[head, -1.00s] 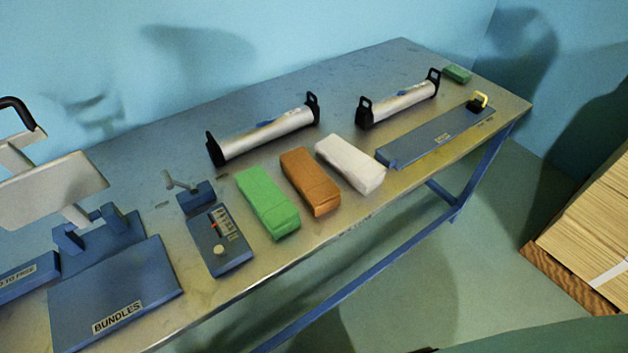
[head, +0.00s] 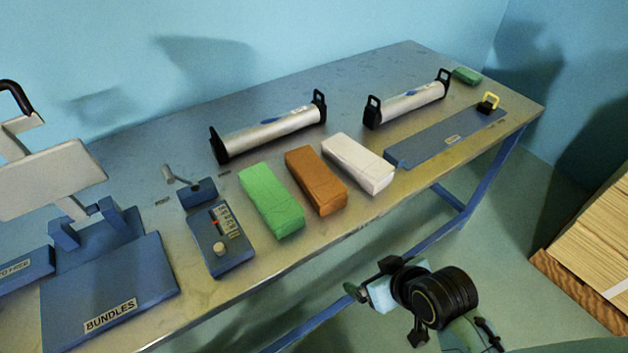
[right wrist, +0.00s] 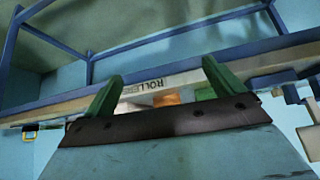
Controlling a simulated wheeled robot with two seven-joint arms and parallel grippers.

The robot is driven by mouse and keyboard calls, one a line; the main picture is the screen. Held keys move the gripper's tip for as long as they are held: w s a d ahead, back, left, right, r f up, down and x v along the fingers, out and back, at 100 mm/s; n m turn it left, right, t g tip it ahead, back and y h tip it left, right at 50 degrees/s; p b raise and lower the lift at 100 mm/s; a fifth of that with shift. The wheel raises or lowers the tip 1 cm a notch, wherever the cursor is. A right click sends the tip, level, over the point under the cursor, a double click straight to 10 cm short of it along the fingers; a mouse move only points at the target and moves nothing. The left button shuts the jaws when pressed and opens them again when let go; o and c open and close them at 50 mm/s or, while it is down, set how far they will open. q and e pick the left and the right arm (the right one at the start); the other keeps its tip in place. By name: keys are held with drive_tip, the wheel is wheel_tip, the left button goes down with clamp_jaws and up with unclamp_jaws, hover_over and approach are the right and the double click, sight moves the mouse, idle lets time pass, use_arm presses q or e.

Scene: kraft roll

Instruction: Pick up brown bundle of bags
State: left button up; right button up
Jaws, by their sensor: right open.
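The brown bundle of bags (head: 316,181) lies on the metal table between a green bundle (head: 271,200) and a white bundle (head: 358,164). My right gripper (head: 371,279) is open and empty, in front of the table's front edge, below and to the right of the brown bundle. In the right wrist view its two green fingers (right wrist: 163,88) are spread apart. Beyond them a small part of the brown bundle (right wrist: 168,99) shows above the table edge, mostly hidden. My left gripper is in neither current view.
Two silver rollers (head: 270,131) with black end brackets stand behind the bundles. A blue control box (head: 221,240) and a blue BUNDLES platform (head: 110,295) are to the left. A long blue plate (head: 446,138) lies to the right. A stack of paper (head: 597,215) stands at far right.

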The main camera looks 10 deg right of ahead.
sight(335, 200)
drive_tip(key=w+a+t, duration=0.1)
drive_tip(key=w+t, duration=0.1)
drive_tip(key=w, duration=0.4)
drive_tip(key=w+a+r+t+b, duration=0.1)
drive_tip(key=w+t, duration=0.1)
drive_tip(key=w, duration=0.4)
drive_tip(key=w+t+y, duration=0.1)
drive_tip(key=w+t, duration=0.1)
drive_tip(key=w, duration=0.4)
drive_tip(key=shift+w+a+r+b, duration=0.25)
drive_tip(key=shift+a+r+b, duration=0.05)
drive_tip(key=shift+a+b, duration=0.1)
drive_tip(key=shift+w+a+f, duration=0.15)
drive_tip(key=shift+w, duration=0.25)
drive_tip(key=b+x, duration=0.1)
drive_tip(key=x, duration=0.3)
drive_tip(key=shift+w+a, duration=0.2)
drive_tip(key=shift+w+f, duration=0.1)
drive_tip(key=shift+w, duration=0.1)
use_arm(q)
drive_tip(key=shift+y, duration=0.3)
drive_tip(key=a+f, duration=0.3)
drive_tip(key=shift+f, duration=0.1)
use_arm(e)
drive_tip(key=c, duration=1.2)
